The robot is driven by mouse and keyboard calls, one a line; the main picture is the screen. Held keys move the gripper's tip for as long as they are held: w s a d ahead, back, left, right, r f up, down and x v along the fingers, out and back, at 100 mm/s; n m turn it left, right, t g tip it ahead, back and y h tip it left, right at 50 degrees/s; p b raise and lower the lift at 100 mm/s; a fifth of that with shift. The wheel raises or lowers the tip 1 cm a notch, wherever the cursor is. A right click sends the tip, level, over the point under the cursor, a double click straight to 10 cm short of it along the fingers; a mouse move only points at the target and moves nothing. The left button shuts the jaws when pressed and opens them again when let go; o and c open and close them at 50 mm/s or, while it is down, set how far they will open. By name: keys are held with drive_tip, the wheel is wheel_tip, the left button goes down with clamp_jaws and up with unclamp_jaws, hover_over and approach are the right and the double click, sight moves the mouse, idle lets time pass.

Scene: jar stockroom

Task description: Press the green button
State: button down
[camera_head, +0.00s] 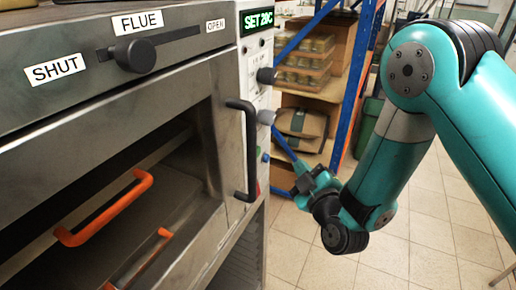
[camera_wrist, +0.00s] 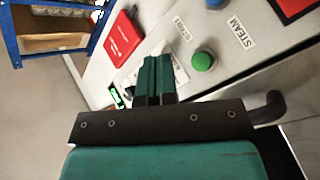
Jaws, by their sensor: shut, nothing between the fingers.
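The round green button (camera_wrist: 202,61) sits on the light panel in the wrist view, beside a label reading START (camera_wrist: 181,28) and below one reading STEAM (camera_wrist: 240,32). In the head view I cannot clearly make it out. My gripper (camera_wrist: 157,62) is shut and empty, its teal fingertips to the left of the button in the wrist view. In the head view my gripper (camera_head: 299,168) is just right of the oven's control panel (camera_head: 258,115). I cannot tell whether the fingertips touch the panel.
A dark vertical handle (camera_head: 245,150) sticks out left of the panel. The oven (camera_head: 110,80) is open, with orange handles (camera_head: 105,210) inside. A red sign (camera_wrist: 122,38) is on the panel. A blue-framed shelf (camera_head: 355,75) stands behind. Tiled floor lies clear at right.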

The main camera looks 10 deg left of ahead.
drive_tip(key=w+a+p, duration=0.2)
drive_tip(key=a+p, duration=0.5)
drive_tip(key=p, duration=0.2)
drive_tip(key=shift+w, duration=0.25)
drive_tip(key=shift+a+r+p, duration=0.1)
drive_tip(key=shift+p, duration=0.25)
idle(1.4)
drive_tip(key=shift+w+a+p, duration=0.15)
drive_tip(key=shift+a+p, duration=0.15)
drive_tip(key=shift+p, duration=0.2)
